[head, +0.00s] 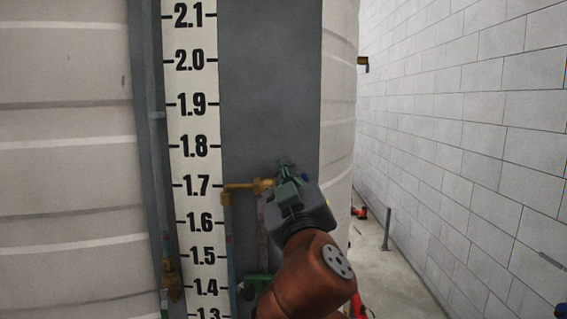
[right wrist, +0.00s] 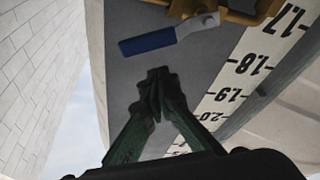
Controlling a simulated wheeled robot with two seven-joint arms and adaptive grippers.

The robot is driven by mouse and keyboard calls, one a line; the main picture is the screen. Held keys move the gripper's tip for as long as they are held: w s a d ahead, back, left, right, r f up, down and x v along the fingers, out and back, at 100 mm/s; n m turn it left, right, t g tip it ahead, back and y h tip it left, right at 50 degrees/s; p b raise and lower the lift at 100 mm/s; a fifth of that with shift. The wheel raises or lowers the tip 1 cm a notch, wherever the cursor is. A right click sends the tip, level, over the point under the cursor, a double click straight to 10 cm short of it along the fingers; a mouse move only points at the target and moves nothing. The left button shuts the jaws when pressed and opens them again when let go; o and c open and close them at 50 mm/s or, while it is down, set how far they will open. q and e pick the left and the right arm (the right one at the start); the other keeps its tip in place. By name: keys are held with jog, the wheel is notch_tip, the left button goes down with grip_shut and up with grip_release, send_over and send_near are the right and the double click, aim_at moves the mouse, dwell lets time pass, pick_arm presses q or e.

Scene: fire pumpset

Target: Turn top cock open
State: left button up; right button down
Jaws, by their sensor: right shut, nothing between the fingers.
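The top cock is a brass valve (head: 263,186) on a brass pipe at about the 1.7 mark, partly hidden by my right gripper in the head view. In the right wrist view its brass body (right wrist: 238,12) is at the top edge, with a flat metal lever ending in a blue grip (right wrist: 148,41). A bit of blue (head: 305,178) shows beside my gripper in the head view. My right gripper (head: 284,164) has its green fingers together and empty. In the right wrist view the fingertips (right wrist: 155,78) are close to the blue grip, with a visible gap. My left gripper is out of view.
A white level scale (head: 192,130) runs up the grey panel (head: 270,80) of the tank (head: 65,160). Another brass valve (head: 170,280) is at the lower left. A green part (head: 252,286) shows beside my forearm. A block wall (head: 470,130) stands right, across a floor gap.

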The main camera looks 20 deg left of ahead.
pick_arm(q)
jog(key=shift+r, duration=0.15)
pick_arm(e)
jog(key=shift+w+d+f, duration=0.1)
jog(key=shift+d+f, duration=0.2)
jog(key=shift+f, duration=0.25)
jog(key=shift+w+d+f, duration=0.1)
jog(key=shift+d+f, duration=0.2)
jog(key=shift+f, duration=0.2)
jog(key=shift+d+f, duration=0.1)
